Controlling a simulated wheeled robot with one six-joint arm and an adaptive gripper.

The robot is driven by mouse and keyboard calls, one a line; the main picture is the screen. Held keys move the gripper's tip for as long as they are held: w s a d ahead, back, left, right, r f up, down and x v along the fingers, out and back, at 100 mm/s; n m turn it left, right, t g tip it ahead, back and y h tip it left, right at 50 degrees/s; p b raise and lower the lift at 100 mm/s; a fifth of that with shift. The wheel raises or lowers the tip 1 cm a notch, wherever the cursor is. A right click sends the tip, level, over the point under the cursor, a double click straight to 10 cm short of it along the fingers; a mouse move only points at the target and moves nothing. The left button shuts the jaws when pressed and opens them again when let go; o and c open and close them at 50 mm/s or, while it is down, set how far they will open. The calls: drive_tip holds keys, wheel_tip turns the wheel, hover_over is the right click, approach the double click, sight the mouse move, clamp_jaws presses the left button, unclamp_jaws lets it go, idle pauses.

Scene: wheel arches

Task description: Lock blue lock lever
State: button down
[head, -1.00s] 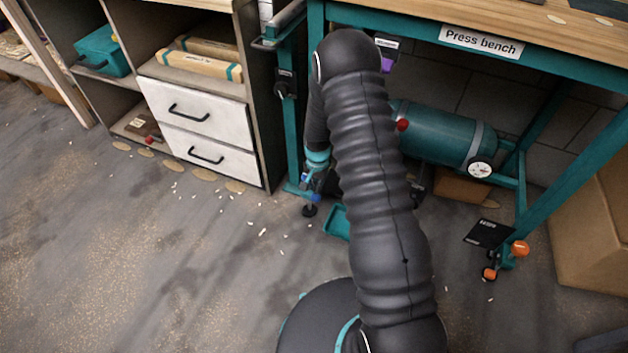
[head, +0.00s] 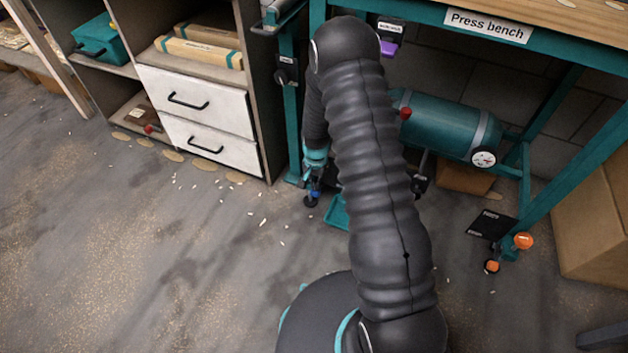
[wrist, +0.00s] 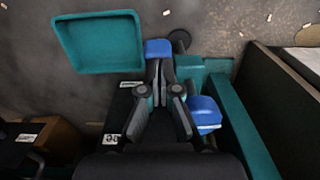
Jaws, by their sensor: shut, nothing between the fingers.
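In the wrist view my gripper (wrist: 160,72) is shut and empty, its fingers pointing at a blue pad (wrist: 158,48). The fingertips are at or very close to this pad; I cannot tell whether they touch. A second, larger blue part (wrist: 205,112) sits to the right of the fingers, beside the teal bench frame (wrist: 248,130). I cannot tell for certain which blue part is the lock lever. In the head view a small blue part (head: 315,193) shows at the bench's left foot, just under my arm; the gripper is mostly hidden there.
A teal tray (wrist: 98,42) lies on the floor left of the fingers. A drawer cabinet (head: 195,98) stands left of the press bench (head: 535,45). A teal tank (head: 445,125) is under the bench, with an orange knob (head: 524,240) at the right foot. The front floor is open.

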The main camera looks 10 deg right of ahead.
sight(313, 195)
drive_tip(key=s+f+b, duration=0.1)
drive_tip(key=s+a+f+b, duration=0.1)
drive_tip(key=shift+a+f, duration=0.2)
drive_tip(key=shift+f, duration=0.1)
drive_tip(key=shift+s+a+f+b, duration=0.2)
drive_tip(key=shift+s+f+b, duration=0.05)
drive_tip(key=shift+f+b, duration=0.25)
drive_tip(key=shift+s+a+f+b, duration=0.2)
drive_tip(key=shift+f+b, duration=0.2)
drive_tip(key=shift+b, duration=0.15)
drive_tip(key=shift+w+d, duration=0.1)
drive_tip(key=shift+w+d+r, duration=0.25)
drive_tip(key=shift+w+d, duration=0.15)
drive_tip(key=shift+w, duration=0.15)
drive_tip(key=shift+r, duration=0.1)
